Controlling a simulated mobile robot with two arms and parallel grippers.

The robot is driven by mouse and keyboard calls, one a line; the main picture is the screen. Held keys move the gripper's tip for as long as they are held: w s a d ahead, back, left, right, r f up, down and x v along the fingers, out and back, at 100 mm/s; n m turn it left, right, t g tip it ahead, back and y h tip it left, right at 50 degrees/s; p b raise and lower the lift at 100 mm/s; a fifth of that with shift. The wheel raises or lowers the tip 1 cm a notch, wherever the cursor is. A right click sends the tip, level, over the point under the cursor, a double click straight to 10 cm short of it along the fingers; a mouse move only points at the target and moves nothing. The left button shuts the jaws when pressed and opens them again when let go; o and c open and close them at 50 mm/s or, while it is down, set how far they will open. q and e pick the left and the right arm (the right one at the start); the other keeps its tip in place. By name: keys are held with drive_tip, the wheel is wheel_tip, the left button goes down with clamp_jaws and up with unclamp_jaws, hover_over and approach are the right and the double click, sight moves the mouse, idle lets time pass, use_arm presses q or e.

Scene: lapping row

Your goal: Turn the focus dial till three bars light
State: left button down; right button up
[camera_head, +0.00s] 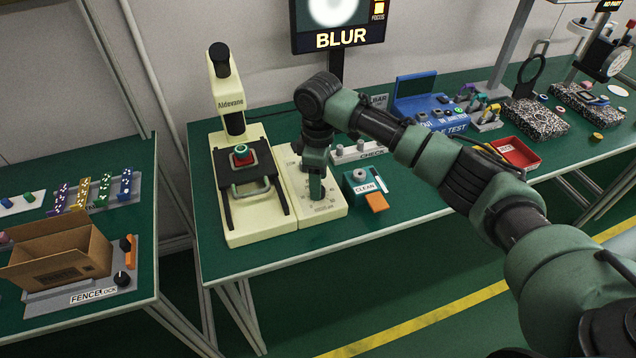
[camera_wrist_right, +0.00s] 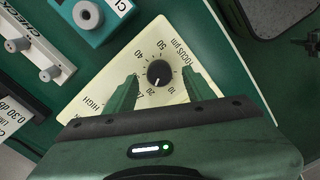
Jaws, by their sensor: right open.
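The focus dial (camera_wrist_right: 160,72) is a small black knob on a cream panel (camera_wrist_right: 150,40) printed "FOCUS µm" with a number scale; its white mark points near 20. My right gripper (camera_wrist_right: 159,77) is open, its green fingers on either side of the dial; I cannot tell whether they touch it. In the head view my right gripper (camera_head: 316,190) points down over the panel beside the cream microscope (camera_head: 233,130) and hides most of the dial. The monitor (camera_head: 340,38) reads "BLUR"; one orange block shows above "FOCUS", the top being cut off. My left gripper is out of view.
A red sample (camera_head: 241,156) sits on the microscope stage. A teal "CLEAN" box (camera_head: 362,184) with an orange pad (camera_head: 376,202) stands right of the panel. The "CHECK" strip (camera_head: 360,152) lies behind. A red tray (camera_head: 514,152) is farther right.

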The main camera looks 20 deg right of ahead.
drive_tip(key=shift+w+f, duration=0.1)
drive_tip(key=shift+f, duration=0.8)
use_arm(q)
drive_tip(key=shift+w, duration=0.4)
use_arm(e)
drive_tip(key=shift+f, duration=0.1)
clamp_jaws()
drive_tip(key=m+p, duration=0.2)
drive_tip(key=p, duration=0.2)
drive_tip(key=m+p, duration=0.2)
drive_tip(key=p, duration=0.2)
drive_tip(key=shift+r, duration=0.3)
drive_tip(key=shift+f+m+p, duration=0.25)
drive_tip(key=shift+m+p, duration=0.2)
drive_tip(key=shift+m, duration=0.25)
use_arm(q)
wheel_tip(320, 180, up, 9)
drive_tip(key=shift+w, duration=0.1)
use_arm(e)
unclamp_jaws()
